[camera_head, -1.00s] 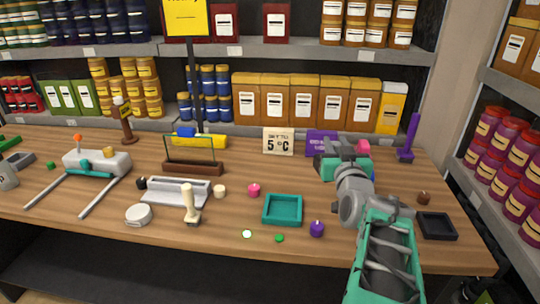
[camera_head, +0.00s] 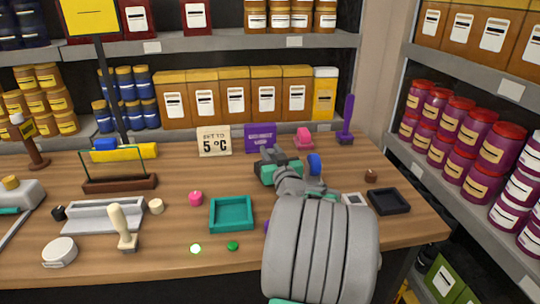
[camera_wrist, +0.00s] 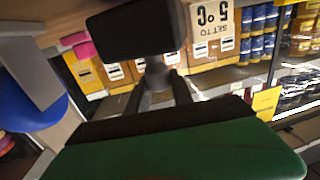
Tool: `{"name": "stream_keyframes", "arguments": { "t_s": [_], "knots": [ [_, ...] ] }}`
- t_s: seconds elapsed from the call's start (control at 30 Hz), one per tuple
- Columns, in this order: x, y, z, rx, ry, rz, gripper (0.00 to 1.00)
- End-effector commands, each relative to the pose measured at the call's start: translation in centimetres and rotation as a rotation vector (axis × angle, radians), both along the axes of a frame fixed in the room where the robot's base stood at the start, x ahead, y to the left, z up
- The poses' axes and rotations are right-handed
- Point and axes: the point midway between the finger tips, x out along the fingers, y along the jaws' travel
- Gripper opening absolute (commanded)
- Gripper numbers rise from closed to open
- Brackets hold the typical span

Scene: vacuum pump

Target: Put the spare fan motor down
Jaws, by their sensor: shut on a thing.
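My gripper (camera_head: 268,168) has green fingers with dark pads and is over the back part of the wooden table, in front of the purple sign (camera_head: 260,138). In the wrist view the dark pads and green finger stand around a grey piece (camera_wrist: 156,84), which appears to be the spare fan motor. Most of its shape is hidden, and I cannot tell whether it touches the table. In the head view the motor cannot be told apart from the gripper's dark parts. My grey arm covers the table's front right.
A blue item (camera_head: 314,164) and a pink item (camera_head: 303,139) lie close right of my gripper. A teal tray (camera_head: 232,229) stands front left, a black tray (camera_head: 405,205) at the right. A "SET TO 5 °C" sign (camera_head: 214,141) stands behind. Bare wood shows left of my gripper.

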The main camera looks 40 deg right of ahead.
Motion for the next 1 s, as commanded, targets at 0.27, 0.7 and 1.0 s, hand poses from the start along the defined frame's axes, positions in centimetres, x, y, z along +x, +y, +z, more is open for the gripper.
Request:
{"name": "stream_keyframes", "arguments": {
  "t_s": [0.27,0.7,1.0],
  "knots": [
    [0.0,-0.1,0.1,-0.005,-0.005,-0.001,0.00],
    [-0.1,-0.2,-0.6,-0.005,-0.006,-0.003,0.00],
    [-0.1,-0.2,-1.0,0.000,-0.001,-0.003,0.38]
  ]
}}
